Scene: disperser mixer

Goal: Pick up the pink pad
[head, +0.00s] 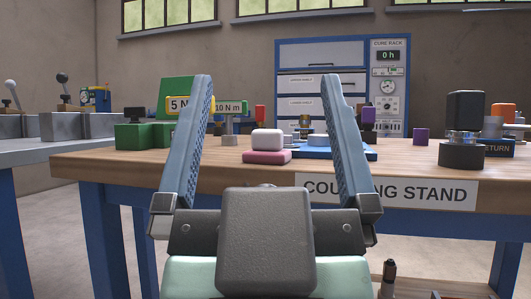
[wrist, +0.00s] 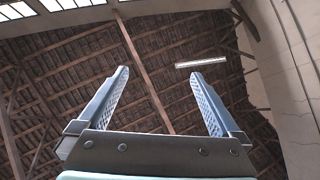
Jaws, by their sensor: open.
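In the head view both appear between my fingers. My gripper (head: 267,80) is raised in front of the bench with its two blue fingers spread wide and nothing between them. It is apart from the pad. The wrist view shows the open gripper (wrist: 159,73) pointing up at the roof, so the pad is not in that view.
The wooden bench (head: 110,160) carries a blue base (head: 355,153) right of the pad, green torque blocks (head: 145,134) at left, and dark cylinders (head: 461,154) at right. A cure rack (head: 305,54) stands behind. Bare wood lies left of the pink base.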

